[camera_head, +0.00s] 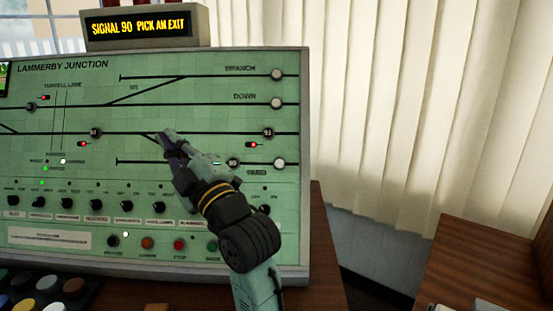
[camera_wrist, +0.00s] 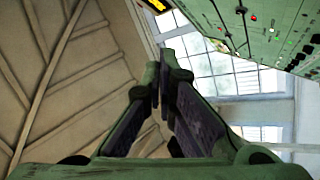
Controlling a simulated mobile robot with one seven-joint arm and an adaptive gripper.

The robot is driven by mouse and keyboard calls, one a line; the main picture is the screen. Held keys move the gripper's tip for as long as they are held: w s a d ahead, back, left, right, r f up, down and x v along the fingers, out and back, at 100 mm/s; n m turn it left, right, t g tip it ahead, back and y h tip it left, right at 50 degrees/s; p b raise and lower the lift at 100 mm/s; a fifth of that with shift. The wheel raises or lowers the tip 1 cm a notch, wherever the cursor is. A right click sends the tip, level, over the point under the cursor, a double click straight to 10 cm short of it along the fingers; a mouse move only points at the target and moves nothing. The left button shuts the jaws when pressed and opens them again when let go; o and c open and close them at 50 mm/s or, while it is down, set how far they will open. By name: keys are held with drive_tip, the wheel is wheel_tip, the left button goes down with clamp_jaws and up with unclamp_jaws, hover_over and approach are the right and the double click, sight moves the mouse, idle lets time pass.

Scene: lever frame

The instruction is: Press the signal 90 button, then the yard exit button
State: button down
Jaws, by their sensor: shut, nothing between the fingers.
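The green panel (camera_head: 230,95) stands upright and carries a track diagram. The yard exit button (camera_head: 279,163) is a pale round button at the right end of the lowest line, above the word YARD. Small dark numbered discs sit on the lines, one left of centre (camera_head: 96,132) and one left of the yard button (camera_head: 233,163); I cannot read surely which is signal 90. The display (camera_head: 138,30) reads "SIGNAL 90 PICK AN EXIT". My gripper (camera_head: 162,138) is shut and empty before the panel's middle, left of the yard button; contact is unclear. Its fingers show in the wrist view (camera_wrist: 163,75).
Pale exit buttons for branch (camera_head: 277,74) and down (camera_head: 278,103) sit above the yard button. A row of black knobs (camera_head: 96,204) and coloured buttons (camera_head: 147,243) lies below. A wooden desk (camera_head: 480,260) and pale curtain (camera_head: 420,110) are right of the panel.

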sight(279, 164)
drive_tip(key=w+d+f+n+h, duration=0.1)
drive_tip(key=w+d+f+h, duration=0.1)
drive_tip(key=d, duration=0.7)
drive_tip(key=w+d+f+n+h+p, duration=0.1)
drive_tip(key=d+f, duration=0.4)
drive_tip(key=d, duration=0.5)
drive_tip(key=w+n+h, duration=0.1)
drive_tip(key=w+h, duration=0.1)
drive_tip(key=shift+w+g+h, duration=0.3)
drive_tip(key=shift+g+h, duration=0.1)
drive_tip(key=shift+w, duration=0.1)
drive_tip(key=w+f+b, duration=0.2)
drive_tip(key=w+f, duration=0.2)
drive_tip(key=w, duration=0.3)
drive_tip(key=shift+w, duration=0.3)
drive_tip(key=shift+w+f+b, duration=0.15)
drive_tip(key=shift+f+b, duration=0.05)
drive_tip(key=shift+b, duration=0.1)
drive_tip(key=shift+w+f, duration=0.1)
drive_tip(key=shift+w, duration=0.15)
